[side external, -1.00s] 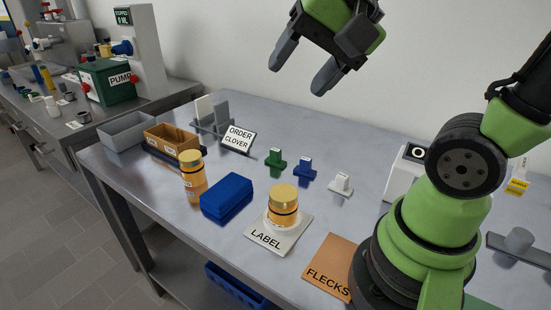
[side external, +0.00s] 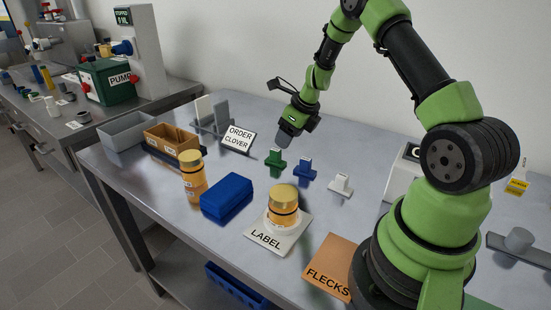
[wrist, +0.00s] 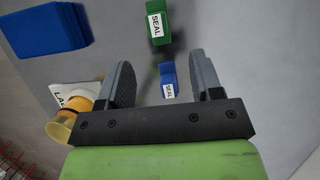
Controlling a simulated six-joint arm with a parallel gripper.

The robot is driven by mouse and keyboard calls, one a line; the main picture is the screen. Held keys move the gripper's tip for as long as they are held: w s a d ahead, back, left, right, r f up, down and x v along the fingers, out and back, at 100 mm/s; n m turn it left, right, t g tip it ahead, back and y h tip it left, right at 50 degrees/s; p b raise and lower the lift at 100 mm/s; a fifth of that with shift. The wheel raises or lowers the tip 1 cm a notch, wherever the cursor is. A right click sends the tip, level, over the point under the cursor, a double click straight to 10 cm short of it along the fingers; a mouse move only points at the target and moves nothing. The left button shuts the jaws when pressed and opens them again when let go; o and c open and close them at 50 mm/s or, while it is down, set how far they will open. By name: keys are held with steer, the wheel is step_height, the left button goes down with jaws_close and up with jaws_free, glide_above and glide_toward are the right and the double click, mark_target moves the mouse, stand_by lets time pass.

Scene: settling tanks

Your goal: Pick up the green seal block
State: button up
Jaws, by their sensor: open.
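The green seal block (side external: 274,162) stands on the steel table, left of the blue and white blocks. In the wrist view the green seal block (wrist: 158,22), with its white SEAL label, lies just beyond my fingertips. My gripper (side external: 292,140) points down above the table, just above and right of the green block in the side view. In the wrist view my gripper (wrist: 162,65) is open with nothing held. The blue seal block (wrist: 168,80) shows between the fingers, lower down.
The blue block (side external: 304,170) and a white block (side external: 341,184) stand right of the green one. An ORDER CLOVER sign (side external: 239,138) stands to the left. A blue box (side external: 227,196), an amber jar (side external: 193,178) and a jar on the LABEL mat (side external: 264,239) are nearer the front.

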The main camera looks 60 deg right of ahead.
mark_target(279, 151)
steer(key=x, duration=0.8)
steer(key=shift+w+a, duration=0.15)
steer(key=shift+w, duration=0.15)
steer(key=c, duration=1)
steer(key=shift+n, duration=0.3)
steer(key=r, duration=1)
steer(key=shift+s+a, duration=0.15)
steer(key=shift+a, duration=0.1)
steer(key=s+a+r+n+g+y, duration=0.1)
steer(key=s+a+r+n, duration=0.1)
steer(key=s+a+n, duration=0.2)
steer(key=s+a+r+n+g+y, duration=0.2)
steer(key=s+a+n, duration=0.2)
steer(key=a+n, duration=0.3)
steer(key=s+a+r+n+g+y, duration=0.1)
steer(key=s+a+r+n, duration=0.1)
steer(key=s+a+n, duration=0.3)
steer(key=shift+a+r+n+g, duration=0.25)
steer(key=shift+r+n+g, duration=0.05)
steer(key=shift+r+n, duration=0.1)
steer(key=shift+w, duration=0.1)
